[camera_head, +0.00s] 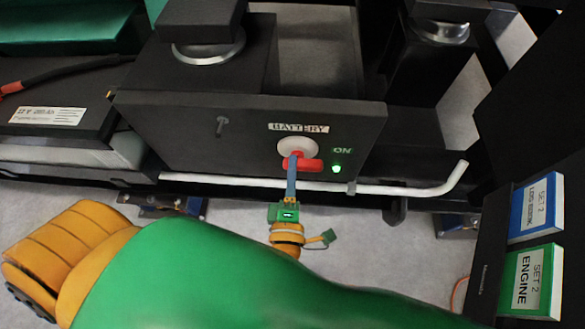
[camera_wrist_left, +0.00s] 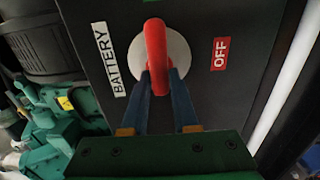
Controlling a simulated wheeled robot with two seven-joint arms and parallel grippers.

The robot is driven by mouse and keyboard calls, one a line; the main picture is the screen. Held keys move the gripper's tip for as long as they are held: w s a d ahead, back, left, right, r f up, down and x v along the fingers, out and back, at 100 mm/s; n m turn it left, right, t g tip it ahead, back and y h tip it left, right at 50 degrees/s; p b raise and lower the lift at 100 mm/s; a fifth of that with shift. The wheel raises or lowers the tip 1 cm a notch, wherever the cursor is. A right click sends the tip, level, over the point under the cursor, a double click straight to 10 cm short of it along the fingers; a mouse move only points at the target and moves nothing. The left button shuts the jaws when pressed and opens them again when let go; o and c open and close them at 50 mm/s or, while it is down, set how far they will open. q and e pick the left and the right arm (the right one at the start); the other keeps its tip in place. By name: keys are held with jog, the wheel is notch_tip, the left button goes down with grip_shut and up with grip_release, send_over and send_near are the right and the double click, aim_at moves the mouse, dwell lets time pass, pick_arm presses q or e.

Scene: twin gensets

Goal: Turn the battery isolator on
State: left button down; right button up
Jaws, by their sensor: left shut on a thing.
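The battery isolator has a red handle (camera_head: 311,165) on a round white disc (camera_head: 297,147), set in a black panel (camera_head: 175,125) under a BATTERY label (camera_head: 298,128). The handle lies level, pointing right towards the ON label (camera_head: 342,151) and a lit green lamp (camera_head: 337,169). In the left wrist view the red handle (camera_wrist_left: 155,45) sits between the blue fingers of my left gripper (camera_wrist_left: 159,78), which is shut on it. A red OFF label (camera_wrist_left: 220,54) shows beside the disc there. In the head view my left gripper (camera_head: 292,165) reaches the handle from below. My right gripper is out of view.
A white pipe (camera_head: 420,190) runs below the panel and bends up at the right. Blue (camera_head: 534,207) and green (camera_head: 530,282) SET 2 blocks stand at the right. A black battery case (camera_head: 60,90) with a red-ended cable lies left. Grey floor shows below.

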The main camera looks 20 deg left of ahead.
pick_arm(q)
jog(key=shift+f, duration=0.1)
dwell(0.4)
jog(key=c, duration=0.7)
grip_release()
jog(key=b+v, duration=0.1)
jog(key=v, duration=0.6)
jog(key=shift+s, duration=0.1)
